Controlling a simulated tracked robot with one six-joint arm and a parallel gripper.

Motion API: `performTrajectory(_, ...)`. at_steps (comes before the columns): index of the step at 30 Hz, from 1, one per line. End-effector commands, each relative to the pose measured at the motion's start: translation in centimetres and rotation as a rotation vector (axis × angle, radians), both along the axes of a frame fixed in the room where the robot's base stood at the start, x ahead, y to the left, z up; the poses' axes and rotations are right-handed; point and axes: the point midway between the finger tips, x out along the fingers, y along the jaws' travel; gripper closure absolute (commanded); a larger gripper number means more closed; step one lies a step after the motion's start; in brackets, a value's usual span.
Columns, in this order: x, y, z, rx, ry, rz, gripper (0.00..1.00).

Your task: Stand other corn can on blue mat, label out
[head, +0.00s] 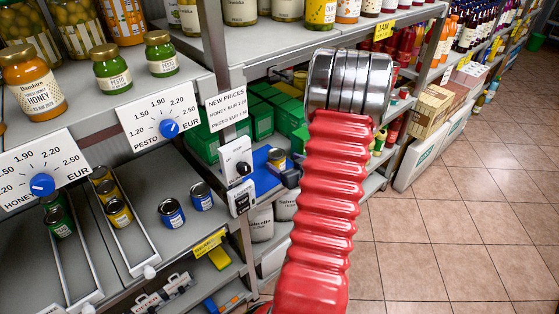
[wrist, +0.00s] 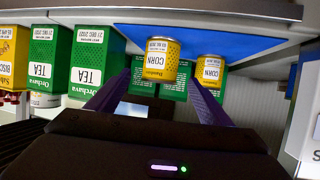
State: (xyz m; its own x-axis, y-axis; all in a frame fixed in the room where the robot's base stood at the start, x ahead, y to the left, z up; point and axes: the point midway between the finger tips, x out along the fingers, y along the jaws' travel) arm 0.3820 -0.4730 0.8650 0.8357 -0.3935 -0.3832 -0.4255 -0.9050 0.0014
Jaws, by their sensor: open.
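The wrist view appears upside down. A yellow corn can (wrist: 163,62) stands on the blue mat (wrist: 225,42), between the two purple fingers of my open gripper (wrist: 160,82). Its CORN label faces the wrist camera. The other corn can (wrist: 210,72) stands on the mat to the right in this view, its label also facing the camera. In the head view the blue mat (head: 262,181) lies on the middle shelf with one can (head: 277,158) visible. My gripper (head: 293,174) is at the mat's right edge, mostly hidden by my red arm.
Green tea boxes (wrist: 88,58) stand beside and behind the cans. A white dial panel (head: 236,161) is at the mat's left. Yellow-and-dark cans (head: 118,213) and blue cans (head: 171,213) stand on the left shelf. The tiled floor (head: 460,220) at right is clear.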

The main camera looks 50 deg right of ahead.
Motion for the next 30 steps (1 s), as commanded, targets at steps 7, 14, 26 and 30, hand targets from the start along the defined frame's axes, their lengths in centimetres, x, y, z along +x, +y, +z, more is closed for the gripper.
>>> performTrajectory(7,-3.6,1.6,1.6,-0.001,-0.001,-0.003,0.27)
performTrajectory(14,-5.8,2.7,2.6,0.000,-0.001,-0.001,0.27)
performTrajectory(26,-6.1,2.9,2.8,0.000,0.000,0.000,0.27)
performTrajectory(30,-6.1,2.9,2.8,0.000,0.000,0.000,0.27)
